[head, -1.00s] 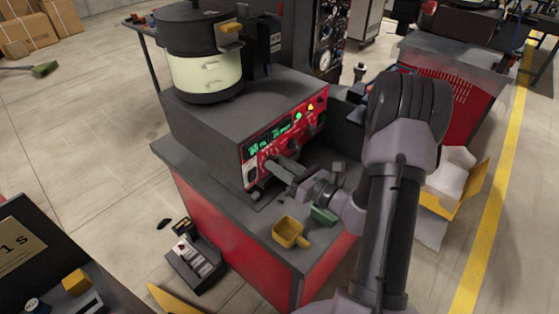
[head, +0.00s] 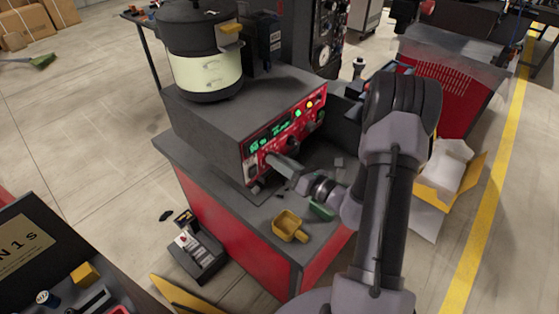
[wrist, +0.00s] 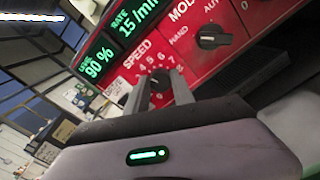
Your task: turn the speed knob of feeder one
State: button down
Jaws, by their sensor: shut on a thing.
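The feeder's red control panel (head: 284,132) faces me, with lit green displays; it fills the upper right of the wrist view (wrist: 262,14). In the wrist view the speed knob (wrist: 160,76) sits below the word SPEED inside a ring of numbers. My gripper (wrist: 158,84) is shut on the knob, one finger on each side, and the fingers hide much of it. In the head view my gripper (head: 272,160) reaches the panel's lower left part, and the knob is hidden there. The displays in the wrist view read 90 % and 15/min.
A black mode knob (wrist: 212,37) is to the right of the speed knob. The bowl feeder (head: 205,70) stands on the dark housing. A yellow scoop (head: 289,226) and a green object (head: 321,210) lie on the bench (head: 250,215) below my wrist.

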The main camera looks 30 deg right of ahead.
jog(key=c, duration=1.1)
grip_release()
jog(key=shift+s, duration=0.1)
jog(key=p+v, duration=0.2)
jog(key=v, duration=1.5)
jog(key=shift+s+p, duration=0.15)
jog(key=shift+p, duration=0.25)
